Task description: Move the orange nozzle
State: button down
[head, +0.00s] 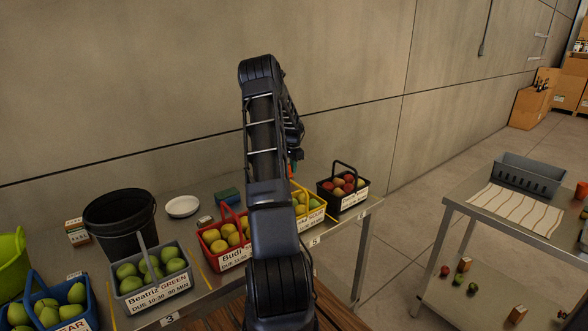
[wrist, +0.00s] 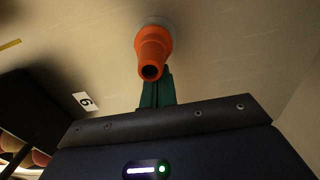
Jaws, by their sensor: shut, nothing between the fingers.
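The orange nozzle (wrist: 153,48) shows in the wrist view at top centre. Its narrow end with a dark round opening points toward the camera, and its wide end meets a pale round piece behind it. My gripper (wrist: 156,92) shows as green fingers, shut and empty, just below the nozzle in the picture. The fingertips appear close to the nozzle's narrow end; I cannot tell whether they touch. In the head view my arm hides most of the gripper and the place around it.
A black basket of reddish fruit (head: 343,188) stands at the table's right end. A yellow basket (head: 318,215), a red basket (head: 235,258) and a grey basket (head: 155,300) line the front. A black bucket (head: 118,222) stands behind. A floor gap separates the right-hand metal table (head: 470,205).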

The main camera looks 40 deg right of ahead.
jog(key=a, duration=2)
jog(key=shift+a, duration=0.25)
jog(key=shift+d, duration=0.1)
